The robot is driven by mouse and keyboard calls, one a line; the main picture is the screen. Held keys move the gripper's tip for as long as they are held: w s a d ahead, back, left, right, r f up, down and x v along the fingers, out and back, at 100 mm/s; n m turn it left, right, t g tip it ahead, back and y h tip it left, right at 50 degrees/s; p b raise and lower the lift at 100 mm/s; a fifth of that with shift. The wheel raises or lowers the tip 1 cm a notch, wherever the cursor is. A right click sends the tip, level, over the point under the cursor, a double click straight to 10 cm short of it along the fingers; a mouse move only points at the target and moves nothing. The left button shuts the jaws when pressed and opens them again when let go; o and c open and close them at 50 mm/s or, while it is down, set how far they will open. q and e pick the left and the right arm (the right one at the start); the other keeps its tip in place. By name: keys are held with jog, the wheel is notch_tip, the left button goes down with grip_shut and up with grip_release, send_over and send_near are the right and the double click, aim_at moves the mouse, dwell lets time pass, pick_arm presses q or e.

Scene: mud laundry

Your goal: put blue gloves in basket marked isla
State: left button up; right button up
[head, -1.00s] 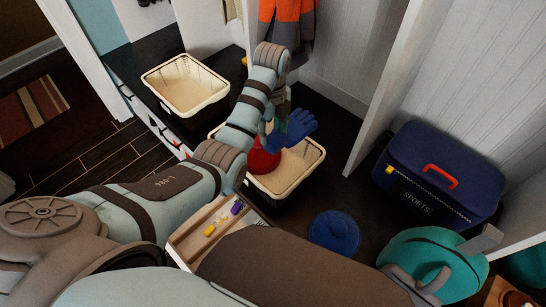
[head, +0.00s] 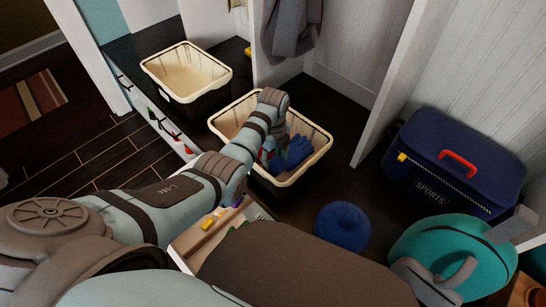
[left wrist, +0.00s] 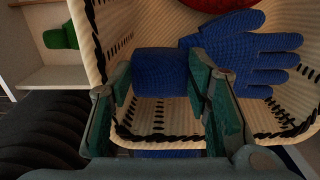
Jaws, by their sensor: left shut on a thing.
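A blue glove (head: 295,151) is inside the front cream basket (head: 318,136), below its rim, in the head view. My left gripper (head: 272,153) reaches into this basket and is shut on the glove; its fingers are mostly hidden behind my arm. In the left wrist view the glove (left wrist: 250,55) has its cuff between the gripper's fingers (left wrist: 160,78), with the glove's fingers spread to the right. I cannot tell if it touches the basket floor. No name label is readable on the basket.
A red item (left wrist: 205,4) lies in the same basket. A second cream basket (head: 185,50) stands at back left, looking empty.

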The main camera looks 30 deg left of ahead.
pick_arm(q)
jog(key=shift+f, duration=0.55)
jog(key=o, duration=0.9)
jog(key=shift+r, duration=0.1)
notch_tip(320, 180, up, 13)
jog(key=p, duration=0.5)
jog(key=shift+p, duration=0.3)
